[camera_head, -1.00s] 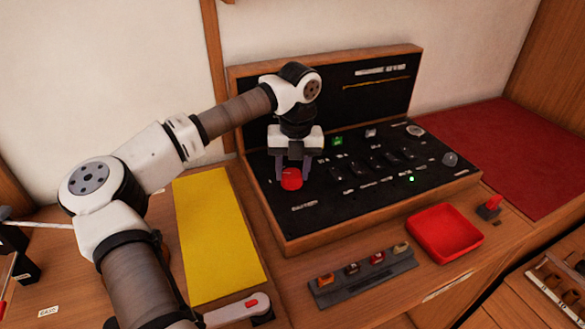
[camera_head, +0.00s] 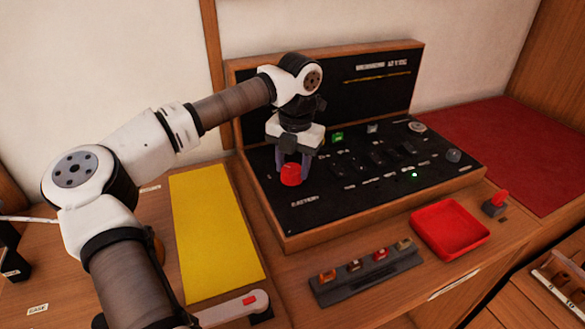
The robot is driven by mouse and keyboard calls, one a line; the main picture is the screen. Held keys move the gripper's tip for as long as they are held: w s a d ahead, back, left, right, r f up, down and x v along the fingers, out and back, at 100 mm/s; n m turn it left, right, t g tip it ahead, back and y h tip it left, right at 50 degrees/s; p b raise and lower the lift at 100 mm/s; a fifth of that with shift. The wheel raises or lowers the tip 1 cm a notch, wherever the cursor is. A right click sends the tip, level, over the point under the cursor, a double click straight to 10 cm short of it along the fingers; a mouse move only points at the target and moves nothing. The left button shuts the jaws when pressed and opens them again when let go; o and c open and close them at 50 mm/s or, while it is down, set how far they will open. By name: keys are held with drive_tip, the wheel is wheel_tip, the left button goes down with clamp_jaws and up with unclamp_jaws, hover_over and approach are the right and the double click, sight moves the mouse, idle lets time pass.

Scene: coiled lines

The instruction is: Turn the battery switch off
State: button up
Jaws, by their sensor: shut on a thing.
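The battery switch, a red round knob (camera_head: 291,175), sits at the left front of the black panel (camera_head: 345,205) in a wooden case. My gripper (camera_head: 292,172) points down over the knob, with one finger on each side of it, and is shut on it. The fingers partly cover the knob's upper part. Its pointer or on/off marking cannot be made out. A small white label, too small to read surely, lies on the panel in front of the knob.
The panel also carries several small switches (camera_head: 378,157), a green lit piece (camera_head: 337,137) and a green lamp (camera_head: 414,174). A red tray (camera_head: 450,229), a rack of small coloured parts (camera_head: 366,272) and a yellow mat (camera_head: 215,235) lie around the case.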

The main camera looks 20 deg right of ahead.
sight(295, 170)
drive_tip(key=m+b, duration=0.1)
drive_tip(key=m, duration=0.5)
drive_tip(key=shift+r+m, duration=0.1)
drive_tip(key=shift+m, duration=0.2)
idle(0.4)
drive_tip(key=o, duration=1)
drive_tip(key=r, duration=0.4)
drive_tip(key=r+b, duration=0.1)
drive_tip(key=r, duration=0.4)
drive_tip(key=s+r, duration=0.1)
drive_tip(key=r, duration=0.3)
drive_tip(key=shift+d+r, duration=0.1)
drive_tip(key=shift+r, duration=0.25)
